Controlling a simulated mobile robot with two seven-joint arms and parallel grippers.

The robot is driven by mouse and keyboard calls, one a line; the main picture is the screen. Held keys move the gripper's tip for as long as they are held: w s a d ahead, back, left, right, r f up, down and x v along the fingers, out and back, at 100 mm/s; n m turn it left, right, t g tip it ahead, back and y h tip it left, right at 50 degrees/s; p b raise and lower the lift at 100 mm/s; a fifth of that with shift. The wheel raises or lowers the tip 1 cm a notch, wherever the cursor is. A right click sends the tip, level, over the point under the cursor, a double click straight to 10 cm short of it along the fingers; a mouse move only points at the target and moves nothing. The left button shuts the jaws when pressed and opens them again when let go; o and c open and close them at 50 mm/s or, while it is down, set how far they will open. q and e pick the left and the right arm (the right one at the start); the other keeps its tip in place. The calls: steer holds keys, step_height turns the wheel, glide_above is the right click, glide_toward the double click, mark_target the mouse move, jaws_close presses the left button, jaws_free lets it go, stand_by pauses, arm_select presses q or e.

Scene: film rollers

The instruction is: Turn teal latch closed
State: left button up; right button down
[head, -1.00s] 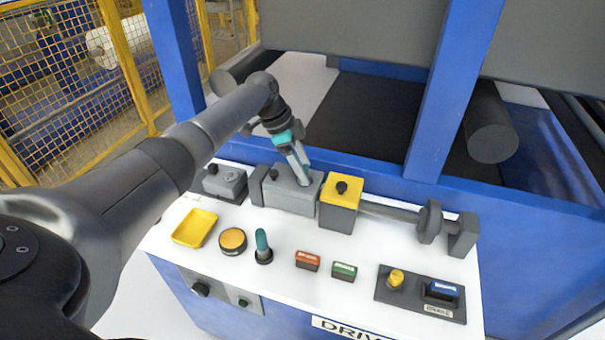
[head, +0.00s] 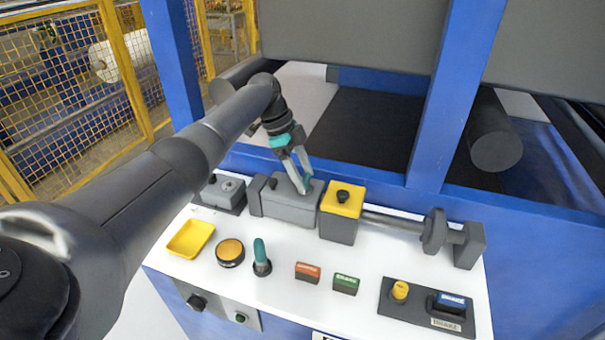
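A small teal piece (head: 307,182), which looks like the latch, shows on top of the grey block (head: 283,205) at the back of the white panel. It is small and partly hidden by my fingers, so its angle is hard to read. My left gripper (head: 304,183) points down at it with its two fingers apart, the tips close to or beside the teal piece. I cannot tell whether they touch it. My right gripper is out of view.
A yellow-topped block (head: 342,205) with a black knob stands just right of the grey block. A teal-handled lever (head: 261,257), a yellow tray (head: 190,239), an orange button (head: 230,252) and labelled buttons (head: 346,284) sit in front. A blue post (head: 452,100) rises behind.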

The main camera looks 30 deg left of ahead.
arm_select(q)
steer(key=o, duration=0.5)
steer(key=p+v, duration=0.2)
steer(key=v, duration=1.3)
steer(key=shift+s+r, duration=0.1)
steer(key=shift+r, duration=0.05)
